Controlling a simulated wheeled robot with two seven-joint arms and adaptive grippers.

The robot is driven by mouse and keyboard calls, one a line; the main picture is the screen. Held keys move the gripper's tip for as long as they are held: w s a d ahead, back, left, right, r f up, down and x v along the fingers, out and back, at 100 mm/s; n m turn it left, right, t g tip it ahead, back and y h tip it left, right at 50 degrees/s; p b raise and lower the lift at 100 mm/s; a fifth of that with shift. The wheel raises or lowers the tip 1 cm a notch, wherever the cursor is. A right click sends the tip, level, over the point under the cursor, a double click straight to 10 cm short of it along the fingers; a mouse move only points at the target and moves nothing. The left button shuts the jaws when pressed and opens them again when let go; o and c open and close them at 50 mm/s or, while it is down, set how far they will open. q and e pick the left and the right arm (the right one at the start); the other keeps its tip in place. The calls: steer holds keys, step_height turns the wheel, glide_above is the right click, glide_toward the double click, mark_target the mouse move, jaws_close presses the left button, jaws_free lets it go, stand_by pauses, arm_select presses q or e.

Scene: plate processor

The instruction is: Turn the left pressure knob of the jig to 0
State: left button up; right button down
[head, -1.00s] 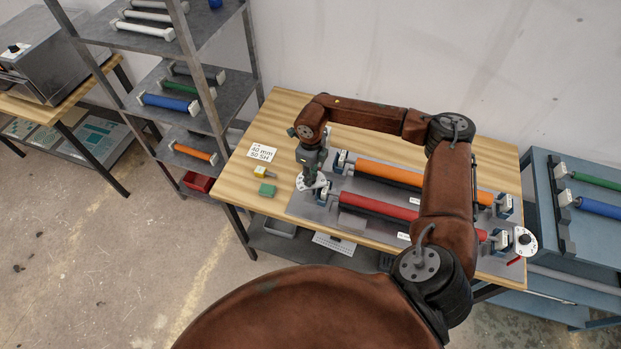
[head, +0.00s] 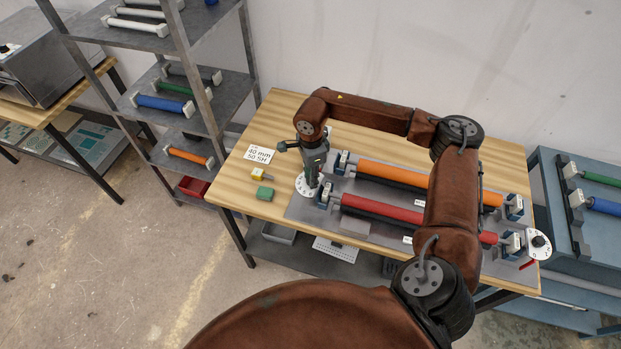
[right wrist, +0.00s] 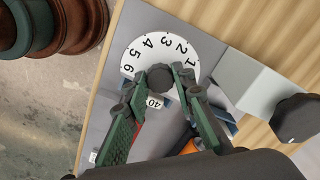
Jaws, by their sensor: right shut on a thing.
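The jig (head: 370,220) is a grey plate on the wooden table, carrying an orange roller (head: 400,174) and a red roller (head: 382,209). The left pressure knob (right wrist: 160,78) is dark, on a white dial (right wrist: 133,58) with black numbers; 1 to 6 are readable. The dial also shows at the jig's left end in the head view (head: 303,187). My right gripper (head: 312,184) points down over it; in the right wrist view its fingers (right wrist: 160,75) are shut on the knob from both sides. The knob's pointer cannot be made out. My left gripper is not in view.
A second white dial (head: 538,244) sits at the jig's right end, near a red handle. A shelf rack (head: 210,95) stands left of the table.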

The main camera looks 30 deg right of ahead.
steer(key=shift+w+r+n, duration=0.1)
steer(key=shift+n, duration=0.6)
steer(key=c, duration=1.6)
jaws_free()
step_height(320, 180, up, 12)
steer(key=shift+f, duration=0.1)
